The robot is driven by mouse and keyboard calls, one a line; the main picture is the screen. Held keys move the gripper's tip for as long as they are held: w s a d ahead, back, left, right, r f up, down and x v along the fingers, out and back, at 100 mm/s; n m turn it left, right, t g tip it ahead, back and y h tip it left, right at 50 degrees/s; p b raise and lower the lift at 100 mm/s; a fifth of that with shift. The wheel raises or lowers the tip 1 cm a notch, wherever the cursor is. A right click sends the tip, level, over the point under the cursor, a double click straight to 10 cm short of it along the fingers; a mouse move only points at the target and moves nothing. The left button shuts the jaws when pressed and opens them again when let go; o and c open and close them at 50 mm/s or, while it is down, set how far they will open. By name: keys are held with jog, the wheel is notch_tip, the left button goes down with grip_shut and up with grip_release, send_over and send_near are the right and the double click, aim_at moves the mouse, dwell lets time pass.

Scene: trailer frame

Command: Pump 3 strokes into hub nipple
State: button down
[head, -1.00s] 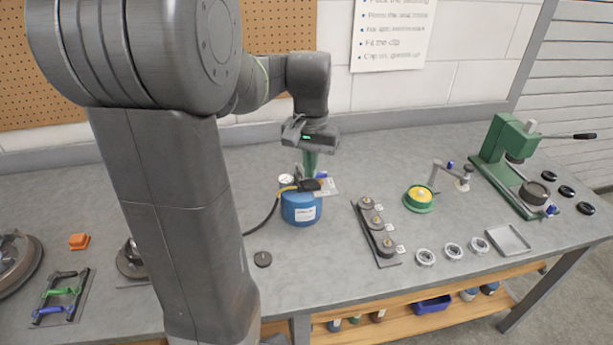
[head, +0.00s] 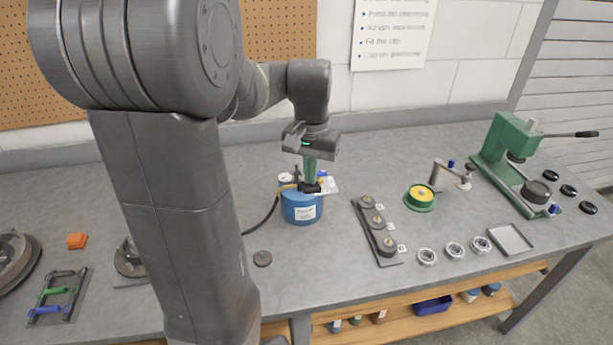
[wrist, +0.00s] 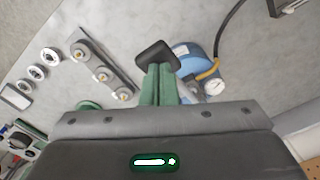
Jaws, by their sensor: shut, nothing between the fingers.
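The blue grease pump (head: 301,209) stands on the bench with a dial gauge (head: 285,178) and a dark hose (head: 262,219) running down to the left. Its black lever end (head: 312,188) shows above the blue body; it is also large in the wrist view (wrist: 157,53). My gripper (head: 310,181) points down at the lever end, its green fingers shut with nothing between them. In the wrist view the fingertips (wrist: 158,72) meet or nearly meet the black end; contact is not certain. A dark hub (head: 128,262) is partly hidden behind my arm; its nipple cannot be made out.
A rack of dark round parts (head: 377,231), a green-and-yellow spool (head: 420,197), several bearing rings (head: 454,250), a metal tray (head: 510,239) and a green press (head: 510,160) stand to the right. Clip tools (head: 58,293) lie at left. The front bench is fairly clear.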

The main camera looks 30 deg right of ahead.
aim_at(311, 188)
jog(key=shift+s+f+b, duration=0.25)
jog(key=shift+f+b, duration=0.05)
jog(key=shift+f, duration=0.4)
jog(key=shift+s+a+f+b, duration=0.1)
jog(key=shift+s+f+b, duration=0.1)
jog(key=shift+f+b, duration=0.8)
jog(key=shift+f, duration=0.15)
